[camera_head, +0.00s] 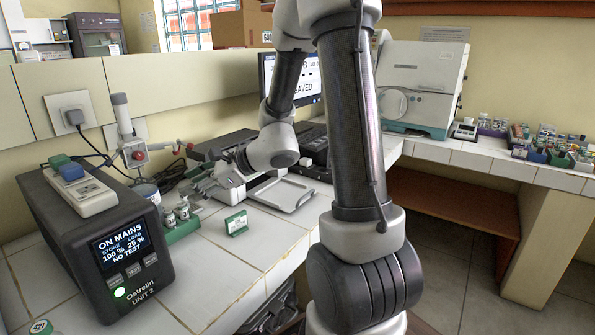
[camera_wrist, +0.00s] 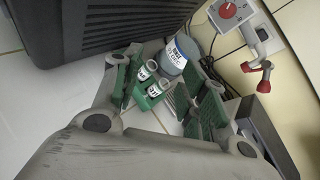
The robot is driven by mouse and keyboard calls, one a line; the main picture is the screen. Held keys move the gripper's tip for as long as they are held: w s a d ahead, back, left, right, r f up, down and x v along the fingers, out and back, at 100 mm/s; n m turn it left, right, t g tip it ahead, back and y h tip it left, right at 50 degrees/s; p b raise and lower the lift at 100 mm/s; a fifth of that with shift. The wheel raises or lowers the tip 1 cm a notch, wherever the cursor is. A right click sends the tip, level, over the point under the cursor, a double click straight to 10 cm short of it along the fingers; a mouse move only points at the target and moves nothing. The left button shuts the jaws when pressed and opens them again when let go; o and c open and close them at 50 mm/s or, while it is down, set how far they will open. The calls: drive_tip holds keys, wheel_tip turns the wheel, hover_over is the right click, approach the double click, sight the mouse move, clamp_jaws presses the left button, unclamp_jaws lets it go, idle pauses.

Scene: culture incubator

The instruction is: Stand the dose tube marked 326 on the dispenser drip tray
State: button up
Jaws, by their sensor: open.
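Two small white-labelled tubes stand in a green rack (camera_head: 182,232) on the tiled bench: one (camera_head: 183,209) nearer my gripper and one (camera_head: 168,220) to its left. They also show in the wrist view, one upper (camera_wrist: 148,70) and one lower (camera_wrist: 155,89); I cannot read their marks well enough to find 326. My gripper (camera_head: 203,190) is open and low over the bench beside the rack. In the wrist view its green-padded fingers (camera_wrist: 165,72) spread on either side of the tubes, holding nothing.
A labelled jar (camera_wrist: 178,54) stands close behind the tubes. A dark power unit (camera_head: 97,235) is at left, with a red-knobbed fixture (camera_head: 134,152) behind. Several vials (camera_head: 560,145) crowd the far right bench.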

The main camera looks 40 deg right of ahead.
drive_tip(key=s+r+n+g, duration=0.4)
drive_tip(key=s+n, duration=0.5)
drive_tip(key=s, duration=0.3)
drive_tip(key=s+d+r+n+h, duration=0.2)
drive_tip(key=s+d+n+h, duration=0.2)
drive_tip(key=s+d+n, duration=0.2)
drive_tip(key=s+d+r+n+h, duration=0.3)
drive_tip(key=s+d+n+h, duration=0.2)
drive_tip(key=s+d+n, duration=0.2)
drive_tip(key=shift+s+d, duration=0.35)
drive_tip(key=shift+d, duration=0.75)
drive_tip(key=shift+r+g, duration=0.1)
drive_tip(key=shift+g, duration=0.2)
